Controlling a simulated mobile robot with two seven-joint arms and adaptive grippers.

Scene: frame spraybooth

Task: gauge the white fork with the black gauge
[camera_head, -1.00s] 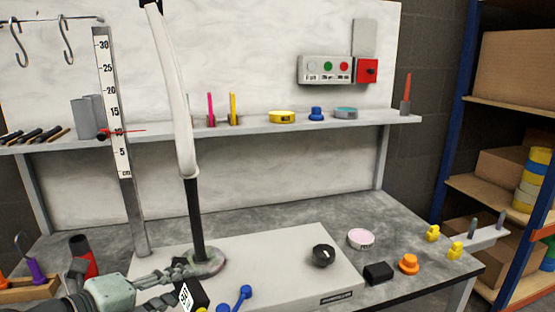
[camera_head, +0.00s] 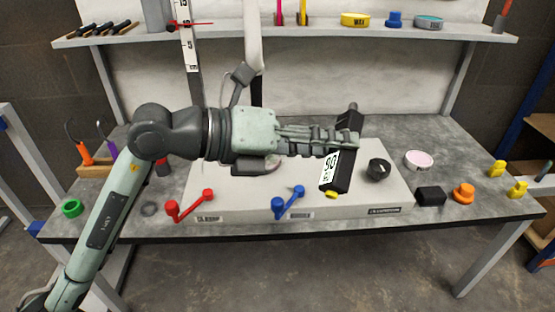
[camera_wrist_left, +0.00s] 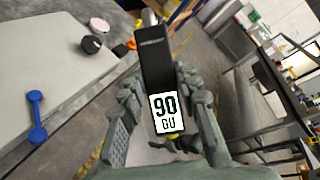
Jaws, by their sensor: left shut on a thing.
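The white fork (camera_head: 253,35) stands upright behind my left arm in the head view; its top is cut off by the picture edge and its lower part is hidden by the arm. My left gripper (camera_head: 345,141) is shut on the black gauge (camera_head: 341,172), held above the bench to the right of the fork and apart from it. The gauge has a white label with "90". In the left wrist view the gauge (camera_wrist_left: 155,65) stands between the fingers, its label reading "90 GU". My right gripper is not in view.
A pale flat plate (camera_head: 235,187) lies on the bench, with a red lever (camera_head: 188,206), a blue lever (camera_head: 288,200) and a black knob (camera_head: 379,168). A pink-white disc (camera_head: 419,160), black block (camera_head: 430,196) and orange knob (camera_head: 463,192) lie right. A shelf (camera_head: 300,35) runs behind.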

